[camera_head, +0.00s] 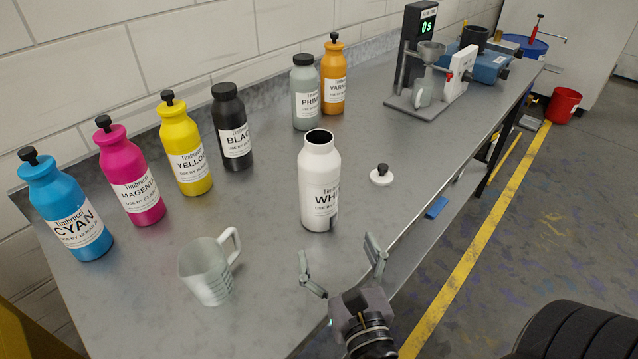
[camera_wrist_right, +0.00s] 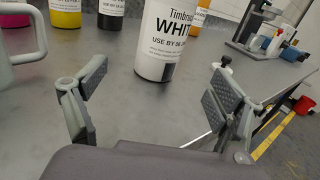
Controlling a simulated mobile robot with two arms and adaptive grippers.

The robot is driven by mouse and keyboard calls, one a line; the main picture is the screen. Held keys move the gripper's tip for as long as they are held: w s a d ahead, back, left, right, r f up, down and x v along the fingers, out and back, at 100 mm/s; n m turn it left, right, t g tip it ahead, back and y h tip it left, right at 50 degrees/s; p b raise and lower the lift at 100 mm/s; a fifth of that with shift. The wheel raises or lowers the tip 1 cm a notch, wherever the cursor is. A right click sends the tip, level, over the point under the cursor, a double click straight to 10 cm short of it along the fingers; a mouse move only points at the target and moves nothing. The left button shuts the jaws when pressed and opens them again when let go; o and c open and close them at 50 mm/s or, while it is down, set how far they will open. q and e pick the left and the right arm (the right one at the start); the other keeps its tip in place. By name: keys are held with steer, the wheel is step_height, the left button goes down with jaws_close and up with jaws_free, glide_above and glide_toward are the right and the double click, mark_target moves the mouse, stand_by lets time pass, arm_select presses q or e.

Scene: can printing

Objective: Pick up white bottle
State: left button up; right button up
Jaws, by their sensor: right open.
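The white bottle (camera_head: 319,184) stands upright on the grey table with its mouth open and dark. Its white lid (camera_head: 381,177) with a black knob lies on the table to its right. My right gripper (camera_head: 340,262) is open and empty, in front of the bottle near the table's front edge. In the right wrist view the lower part of the bottle (camera_wrist_right: 162,45) shows beyond and between the two spread fingers (camera_wrist_right: 152,90), apart from them; its top is cut off. My left gripper is not in view.
A clear measuring jug (camera_head: 206,271) stands left of my right gripper. Cyan (camera_head: 66,207), magenta (camera_head: 130,173), yellow (camera_head: 185,147), black (camera_head: 231,128), grey (camera_head: 304,92) and orange (camera_head: 333,76) bottles stand behind. A machine with a display (camera_head: 412,50) stands at the far end.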

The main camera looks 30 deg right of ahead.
mark_target(323, 210)
steer(key=p+x, duration=0.1)
steer(key=x, duration=0.6)
steer(key=shift+w+d+r+p, duration=0.1)
steer(key=shift+w+d+p, duration=0.1)
steer(key=shift+w+p, duration=0.2)
steer(key=shift+x, duration=3)
steer(key=shift+d, duration=0.1)
steer(key=shift+s, duration=0.1)
steer(key=shift+c, duration=0.6)
steer(key=c, duration=1.9)
steer(key=shift+r, duration=0.1)
steer(key=shift+c, duration=0.2)
steer(key=shift+r, duration=0.1)
